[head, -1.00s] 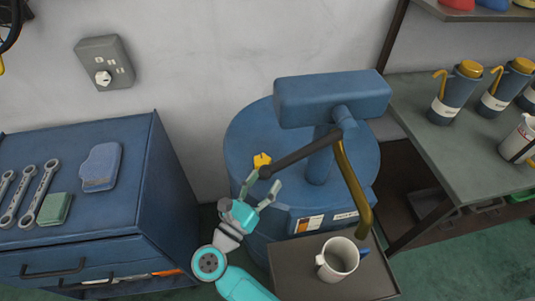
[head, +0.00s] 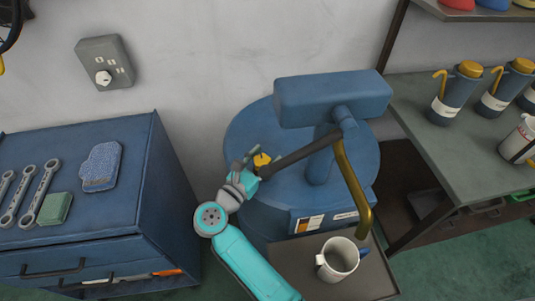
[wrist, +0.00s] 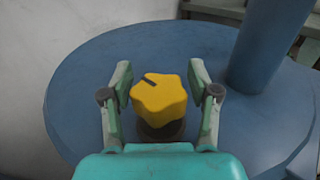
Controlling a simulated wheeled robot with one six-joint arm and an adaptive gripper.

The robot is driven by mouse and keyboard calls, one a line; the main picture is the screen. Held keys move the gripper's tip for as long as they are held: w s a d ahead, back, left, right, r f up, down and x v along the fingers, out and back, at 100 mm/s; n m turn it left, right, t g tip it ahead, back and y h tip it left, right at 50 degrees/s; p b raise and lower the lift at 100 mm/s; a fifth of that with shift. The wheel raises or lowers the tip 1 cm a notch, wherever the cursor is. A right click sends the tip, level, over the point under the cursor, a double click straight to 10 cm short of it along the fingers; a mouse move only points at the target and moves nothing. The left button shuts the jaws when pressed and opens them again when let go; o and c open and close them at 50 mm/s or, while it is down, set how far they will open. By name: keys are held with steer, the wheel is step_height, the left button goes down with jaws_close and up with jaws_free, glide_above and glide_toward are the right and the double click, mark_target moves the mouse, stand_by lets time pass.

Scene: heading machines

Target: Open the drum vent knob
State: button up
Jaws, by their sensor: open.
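The drum vent knob is a yellow lobed knob (wrist: 158,99) with a dark slot mark, on a dark round base on top of the blue drum (wrist: 85,85). In the head view the knob (head: 262,160) shows on the left part of the drum top (head: 245,132). My gripper (wrist: 160,75) is open, with one finger on each side of the knob and a visible gap on both sides. In the head view my gripper (head: 250,160) is beside the knob on its left and partly overlaps the view of it.
A dark pump lever (head: 305,153) and a blue pump head (head: 330,97) stand over the drum. A brass spout (head: 352,185) curves down above a white mug (head: 340,258) on a tray. A blue cabinet (head: 170,190) stands left, and a grey wall lies behind.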

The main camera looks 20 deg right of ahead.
steer(key=shift+w+d, duration=0.35)
steer(key=shift+d, duration=0.25)
